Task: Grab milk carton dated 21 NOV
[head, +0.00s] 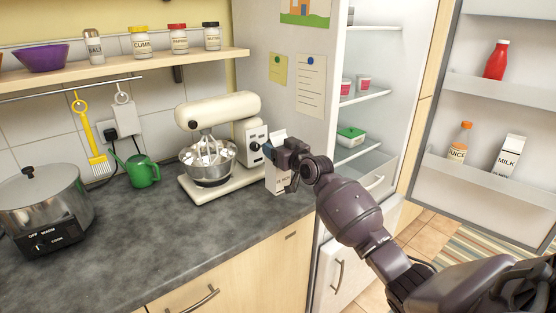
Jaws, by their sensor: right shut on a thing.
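A white milk carton (277,181) stands upright at the right end of the dark counter, beside the mixer. My right gripper (284,160) is shut on its upper part and partly covers it. Faint print shows on the carton's lower side, but the date is too small to read. A second milk carton (508,157), marked MILK, stands on the lower shelf of the open fridge door. No date can be read on it. My left gripper is not in view.
A cream stand mixer (218,112) stands just left of the held carton. The fridge door (500,110) is open at right. A green watering can (140,169) and a steel cooker (45,200) stand further left. The front counter (170,245) is clear.

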